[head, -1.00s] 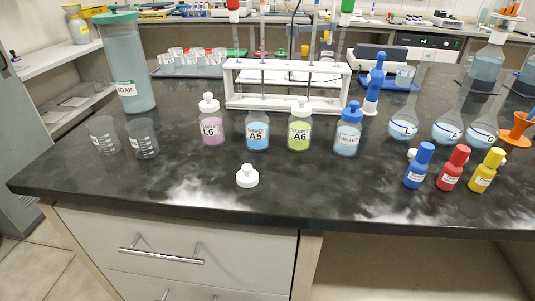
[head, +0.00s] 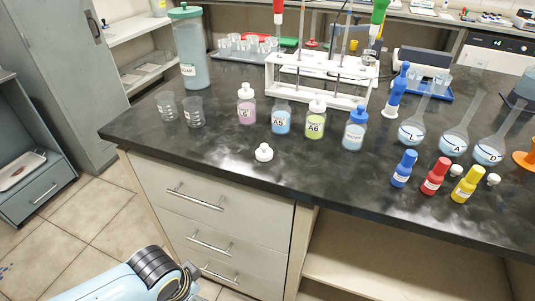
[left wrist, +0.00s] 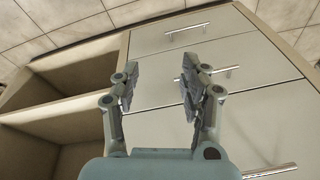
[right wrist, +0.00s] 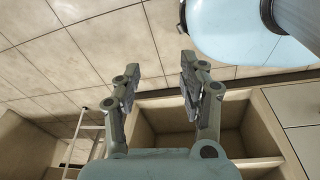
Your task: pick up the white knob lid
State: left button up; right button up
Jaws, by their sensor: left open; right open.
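The white knob lid (head: 264,153) sits by itself on the dark bench top, near the front edge, with its knob up. It is in front of the pink and blue bottles in the head view. My left gripper (left wrist: 158,85) is open and empty, with drawer fronts and an open cabinet beyond it in the left wrist view. My right gripper (right wrist: 158,82) is open and empty, with floor tiles and open shelving beyond it in the right wrist view. Neither wrist view shows the lid, and the fingers of both grippers are outside the head view.
Behind the lid stand the pink bottle (head: 246,106), blue A5 bottle (head: 281,118), green A6 bottle (head: 315,122) and water bottle (head: 354,131). Two small beakers (head: 193,112) stand to the left. Small dropper bottles (head: 434,178) stand right. The bench top around the lid is clear.

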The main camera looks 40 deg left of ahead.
pick_arm(q)
jog(key=w+d+r+m+p, duration=0.1)
jog(key=w+r+p, duration=0.3)
jog(key=r, duration=1)
jog(key=w+d+r+m+p, duration=0.1)
jog(key=w+r+p, duration=0.2)
jog(key=r, duration=1)
notch_tip(320, 180, up, 7)
jog(key=m+g+p, duration=0.2)
jog(key=m, duration=0.8)
send_over(264, 145)
jog(key=shift+h, duration=0.4)
notch_tip(264, 145, down, 11)
jog(key=shift+r, duration=0.1)
jog(key=c, duration=0.9)
grip_shut()
jog(key=shift+r, duration=0.1)
